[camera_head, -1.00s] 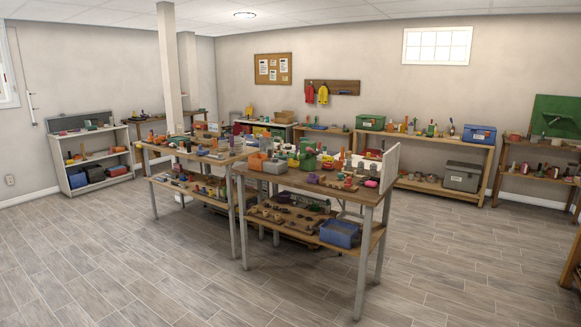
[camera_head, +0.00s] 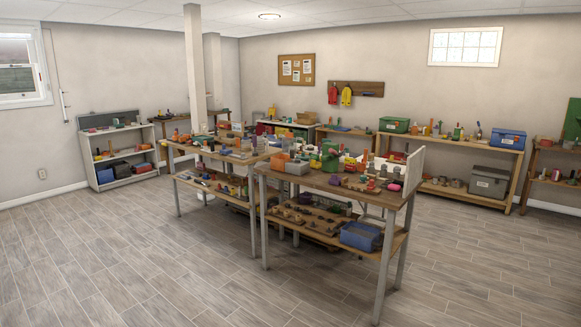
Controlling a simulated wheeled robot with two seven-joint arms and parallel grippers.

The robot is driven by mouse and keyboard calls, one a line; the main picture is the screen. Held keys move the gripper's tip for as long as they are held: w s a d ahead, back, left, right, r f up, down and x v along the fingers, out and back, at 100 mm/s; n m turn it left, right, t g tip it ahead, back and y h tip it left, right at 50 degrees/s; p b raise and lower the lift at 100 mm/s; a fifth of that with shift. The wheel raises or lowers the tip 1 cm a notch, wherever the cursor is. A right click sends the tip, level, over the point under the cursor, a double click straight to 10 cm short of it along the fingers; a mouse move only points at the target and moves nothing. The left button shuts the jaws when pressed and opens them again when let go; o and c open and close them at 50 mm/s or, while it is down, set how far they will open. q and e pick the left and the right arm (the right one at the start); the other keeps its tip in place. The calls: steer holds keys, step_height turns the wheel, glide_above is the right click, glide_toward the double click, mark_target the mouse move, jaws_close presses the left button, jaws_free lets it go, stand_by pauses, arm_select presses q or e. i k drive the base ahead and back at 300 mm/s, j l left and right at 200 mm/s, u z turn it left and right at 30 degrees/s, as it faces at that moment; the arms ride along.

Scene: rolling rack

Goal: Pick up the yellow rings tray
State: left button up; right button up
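I cannot pick out a yellow rings tray for sure at this distance. Several small trays and loose coloured parts crowd the near workbench (camera_head: 335,182) and the workbench behind it (camera_head: 215,157). A blue bin (camera_head: 360,236) sits on the near bench's lower shelf, at its right end. Dark trays with small parts lie to the left of it on the same shelf. Neither of my grippers shows in the head view.
A white shelf unit (camera_head: 118,160) stands at the left wall. A long wooden bench (camera_head: 455,143) with a green box (camera_head: 394,125) and a blue box (camera_head: 506,138) lines the back wall. The tiled floor (camera_head: 130,265) in front and to the left is clear.

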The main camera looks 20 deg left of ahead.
mark_target(314, 165)
steer(key=i+l+z, duration=0.3)
steer(key=i, duration=0.7)
steer(key=i+z, duration=0.3)
steer(key=i, duration=0.75)
steer(key=i+j+z, duration=0.1)
steer(key=i, duration=2.45)
steer(key=i+l, duration=0.1)
steer(key=i, duration=0.7)
steer(key=i+u, duration=0.35)
steer(key=i, duration=0.2)
steer(key=i+u, duration=0.3)
steer(key=i, duration=0.25)
steer(key=i+l+u, duration=0.35)
steer(key=i, duration=0.2)
